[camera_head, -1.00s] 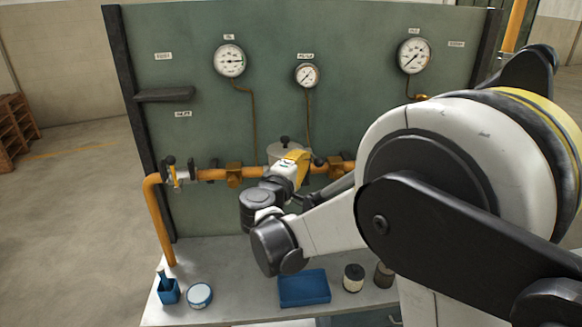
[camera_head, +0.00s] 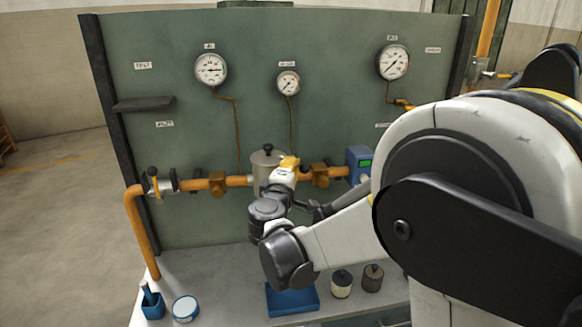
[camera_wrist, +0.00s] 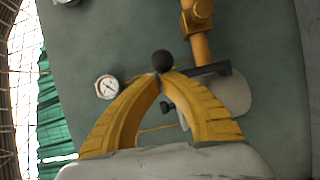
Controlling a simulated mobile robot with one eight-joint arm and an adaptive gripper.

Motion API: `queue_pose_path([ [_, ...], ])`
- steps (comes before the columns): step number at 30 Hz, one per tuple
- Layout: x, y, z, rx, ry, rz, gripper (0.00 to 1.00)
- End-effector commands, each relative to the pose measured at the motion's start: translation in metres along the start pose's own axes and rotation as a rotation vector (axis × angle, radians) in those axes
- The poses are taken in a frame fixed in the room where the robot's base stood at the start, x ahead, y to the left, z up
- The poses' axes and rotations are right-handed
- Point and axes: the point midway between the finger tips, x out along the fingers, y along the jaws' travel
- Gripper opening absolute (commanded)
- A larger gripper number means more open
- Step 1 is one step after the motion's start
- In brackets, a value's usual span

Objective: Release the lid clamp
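A grey filter-like pot (camera_head: 262,172) with a lid and small dark top knob (camera_head: 268,148) stands on the orange pipe line. It shows in part in the wrist view (camera_wrist: 236,95). My gripper (camera_head: 290,162) is in front of the pot, with yellow fingers. In the wrist view the fingertips (camera_wrist: 160,76) meet at a dark lever, just beside its black ball end (camera_wrist: 162,61). The lever, which looks like the lid clamp handle (camera_wrist: 208,70), runs right toward the pot. A smaller black knob (camera_wrist: 167,107) shows between the fingers. The clamp's latch is hidden in the head view.
The orange pipe (camera_head: 205,184) crosses the green panel (camera_head: 200,130), with a valve (camera_head: 155,183) at left. A blue device (camera_head: 357,163) sits right of the pot. The bench holds a blue tray (camera_head: 292,302), two small jars (camera_head: 342,284), a round tin (camera_head: 185,308) and a blue cup (camera_head: 152,306).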

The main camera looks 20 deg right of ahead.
Motion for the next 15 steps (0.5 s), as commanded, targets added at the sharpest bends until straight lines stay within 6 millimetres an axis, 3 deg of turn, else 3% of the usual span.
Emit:
queue_pose_path([
  [5,0.004,0.001,0.013,-0.006,0.128,-0.005,0.00],
  [13,0.013,0.001,0.025,-0.005,0.127,-0.006,0.00],
  [15,0.016,0.002,0.031,-0.008,0.197,-0.008,0.00],
])
